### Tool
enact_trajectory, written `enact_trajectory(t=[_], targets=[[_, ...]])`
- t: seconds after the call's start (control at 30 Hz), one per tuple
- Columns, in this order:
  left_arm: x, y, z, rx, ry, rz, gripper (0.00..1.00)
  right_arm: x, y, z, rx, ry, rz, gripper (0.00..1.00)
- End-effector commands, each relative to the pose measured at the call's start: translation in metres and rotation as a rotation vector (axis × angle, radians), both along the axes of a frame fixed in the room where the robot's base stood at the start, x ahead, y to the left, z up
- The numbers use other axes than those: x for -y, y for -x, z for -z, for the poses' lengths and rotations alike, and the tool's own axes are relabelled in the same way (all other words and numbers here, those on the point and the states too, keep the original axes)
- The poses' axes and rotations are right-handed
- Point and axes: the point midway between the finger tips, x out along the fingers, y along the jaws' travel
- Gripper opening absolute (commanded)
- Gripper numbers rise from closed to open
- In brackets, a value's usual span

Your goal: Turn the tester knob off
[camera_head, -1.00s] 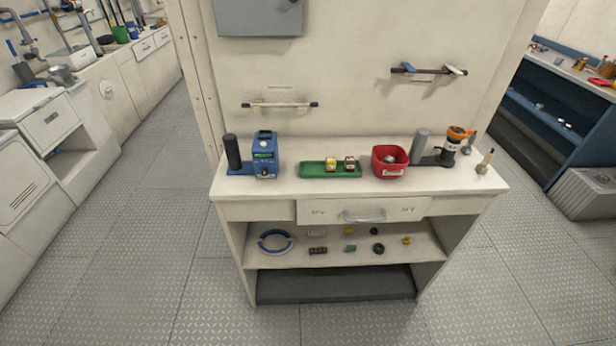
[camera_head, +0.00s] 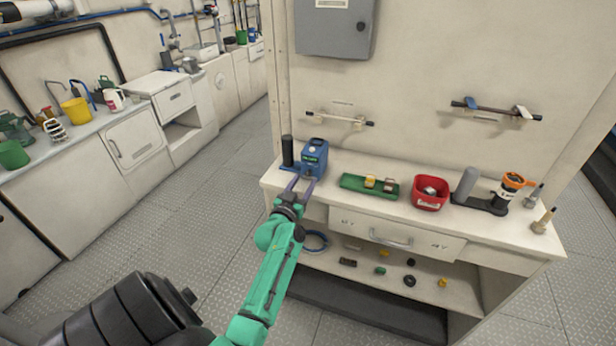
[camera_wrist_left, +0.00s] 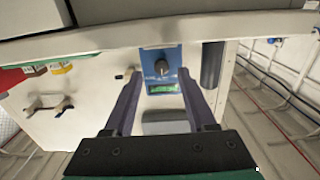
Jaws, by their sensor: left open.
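The tester (camera_head: 314,154) is a blue box with a green display, standing on the left part of the bench top. The wrist view shows the tester (camera_wrist_left: 174,56) upside down, with its dark round knob (camera_wrist_left: 161,66) and the lit green display (camera_wrist_left: 161,88). My left gripper (camera_head: 301,182) reaches the front of the tester from below. In the wrist view the left gripper (camera_wrist_left: 159,74) is open, with one finger on each side of the knob and nothing held. I cannot tell whether the fingers touch the knob. My right gripper is in neither view.
A black cylinder (camera_head: 287,151) stands just left of the tester. A green tray (camera_head: 355,187) with small blocks, a red bin (camera_head: 430,193) and a grey cylinder (camera_head: 466,184) stand to the right. A drawer handle (camera_head: 390,241) juts from the bench front.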

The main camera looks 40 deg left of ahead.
Motion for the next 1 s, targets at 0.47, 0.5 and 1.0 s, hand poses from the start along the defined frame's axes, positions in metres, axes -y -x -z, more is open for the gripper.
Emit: enact_trajectory(t=[0.47, 0.5, 1.0], targets=[[-0.01, -0.027, 0.0, 0.0, 0.0, 0.0, 0.49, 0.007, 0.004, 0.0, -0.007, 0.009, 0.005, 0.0], [-0.01, -0.027, 0.0, 0.0, 0.0, 0.0, 0.34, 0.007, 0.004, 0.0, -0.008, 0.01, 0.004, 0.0], [-0.009, -0.027, 0.001, 0.012, 0.038, 0.0, 0.0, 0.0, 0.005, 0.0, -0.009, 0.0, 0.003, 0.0]])
